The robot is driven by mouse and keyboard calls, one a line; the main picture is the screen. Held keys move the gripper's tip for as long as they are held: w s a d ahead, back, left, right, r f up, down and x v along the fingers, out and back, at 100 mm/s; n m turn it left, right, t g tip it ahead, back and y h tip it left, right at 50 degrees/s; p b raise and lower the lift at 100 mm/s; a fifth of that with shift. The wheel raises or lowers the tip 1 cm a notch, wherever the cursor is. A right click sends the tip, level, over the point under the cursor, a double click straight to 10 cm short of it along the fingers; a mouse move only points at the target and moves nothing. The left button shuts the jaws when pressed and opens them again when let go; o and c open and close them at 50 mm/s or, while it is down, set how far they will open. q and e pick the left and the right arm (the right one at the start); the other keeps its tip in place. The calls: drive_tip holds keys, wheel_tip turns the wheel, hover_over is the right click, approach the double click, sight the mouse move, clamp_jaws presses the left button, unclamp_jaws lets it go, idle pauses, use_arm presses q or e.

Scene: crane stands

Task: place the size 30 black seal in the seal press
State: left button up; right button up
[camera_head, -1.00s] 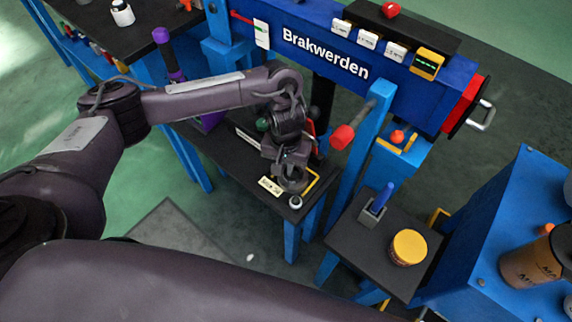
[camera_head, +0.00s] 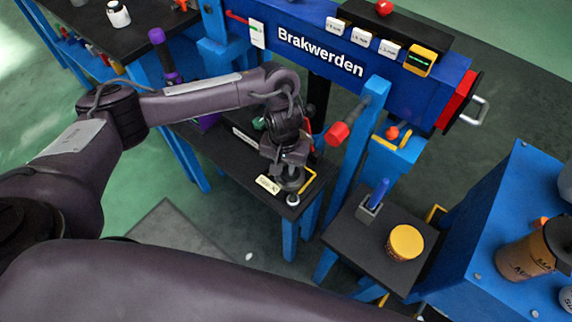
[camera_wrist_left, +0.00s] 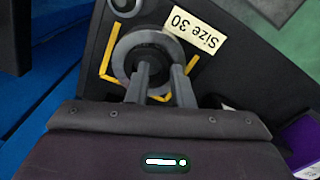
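A dark grey ring (camera_wrist_left: 132,42), which I take for the size 30 seal, lies at the end of a black table inside yellow corner marks. The cream "Size 30" label (camera_wrist_left: 191,31) is beside it. The ring also shows in the head view (camera_head: 291,185), partly hidden by my left gripper (camera_head: 287,170). In the wrist view my left gripper (camera_wrist_left: 161,70) has one fingertip over the ring's middle and the other at its rim. The fingers are apart, but whether they touch the ring is unclear. I cannot tell which fixture is the seal press. My right gripper is out of view.
A blue "Brakwerden" beam (camera_head: 320,52) with a red-tipped handle (camera_head: 338,133) stands behind. A small dark table right of it carries a yellow-topped cylinder (camera_head: 405,242) and a blue-handled piece (camera_head: 374,199).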

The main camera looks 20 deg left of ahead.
use_arm(q)
drive_tip(key=shift+s+a+f, duration=0.25)
drive_tip(key=shift+a+f, duration=0.2)
drive_tip(key=shift+a, duration=0.05)
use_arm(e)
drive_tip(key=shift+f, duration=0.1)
use_arm(q)
drive_tip(key=shift+r, duration=0.15)
drive_tip(key=shift+w+a+r+p, duration=0.15)
drive_tip(key=shift+r+p, duration=0.1)
drive_tip(key=shift+r, duration=0.4)
drive_tip(key=shift+w+r+p, duration=0.15)
drive_tip(key=shift+r+p, duration=0.1)
drive_tip(key=shift+r, duration=0.35)
wheel_tip(320, 180, up, 11)
drive_tip(key=p, duration=0.4)
drive_tip(key=shift+d+f, duration=0.2)
drive_tip(key=shift+d, duration=0.1)
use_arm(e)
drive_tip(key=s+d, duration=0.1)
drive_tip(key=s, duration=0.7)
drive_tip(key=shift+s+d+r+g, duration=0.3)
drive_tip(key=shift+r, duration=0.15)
use_arm(q)
drive_tip(key=shift+s, duration=0.15)
